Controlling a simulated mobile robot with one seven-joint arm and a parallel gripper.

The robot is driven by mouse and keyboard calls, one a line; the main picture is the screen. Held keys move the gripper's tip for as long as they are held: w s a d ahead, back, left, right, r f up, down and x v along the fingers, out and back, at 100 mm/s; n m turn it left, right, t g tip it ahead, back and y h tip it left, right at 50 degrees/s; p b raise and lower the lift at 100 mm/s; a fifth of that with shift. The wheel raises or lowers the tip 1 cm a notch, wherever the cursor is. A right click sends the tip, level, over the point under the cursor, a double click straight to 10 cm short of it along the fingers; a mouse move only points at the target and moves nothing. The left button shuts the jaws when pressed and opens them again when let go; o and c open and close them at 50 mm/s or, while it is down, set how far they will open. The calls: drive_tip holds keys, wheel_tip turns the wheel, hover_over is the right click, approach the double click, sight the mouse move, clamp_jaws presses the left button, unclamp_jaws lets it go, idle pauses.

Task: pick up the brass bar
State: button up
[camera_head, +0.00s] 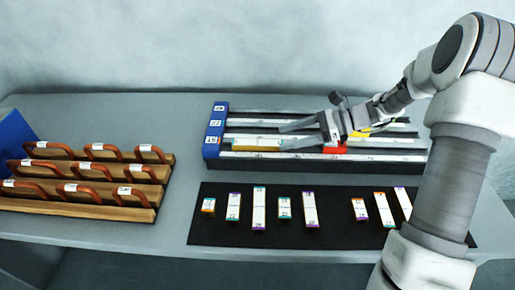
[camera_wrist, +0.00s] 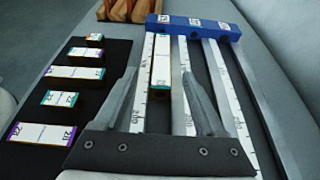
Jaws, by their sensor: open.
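A brass-sided bar (camera_head: 257,143) with a pale top lies lengthwise on a rail of the measuring rack, near its blue end block. In the wrist view the bar (camera_wrist: 160,64) points away from me, with a teal near end. My gripper (camera_head: 281,135) is open and empty, low over the rack and to the right of the bar's middle. In the wrist view its fingertips (camera_wrist: 158,73) appear on either side of the bar's near part. I cannot tell how far above the bar they are.
The rack's blue end block (camera_head: 214,132) stands at its left. A black mat (camera_head: 335,236) in front holds several labelled bars of different lengths. A wooden rack (camera_head: 80,212) with copper-coloured handles stands at left. A red piece (camera_head: 335,149) shows beneath my gripper.

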sight(258, 142)
drive_tip(key=b+x, duration=0.1)
drive_tip(key=x, duration=0.6)
drive_tip(key=shift+w+a+r+b, duration=0.15)
drive_tip(key=shift+a+b, duration=0.15)
drive_tip(key=shift+b, duration=0.05)
clamp_jaws()
idle(1.1)
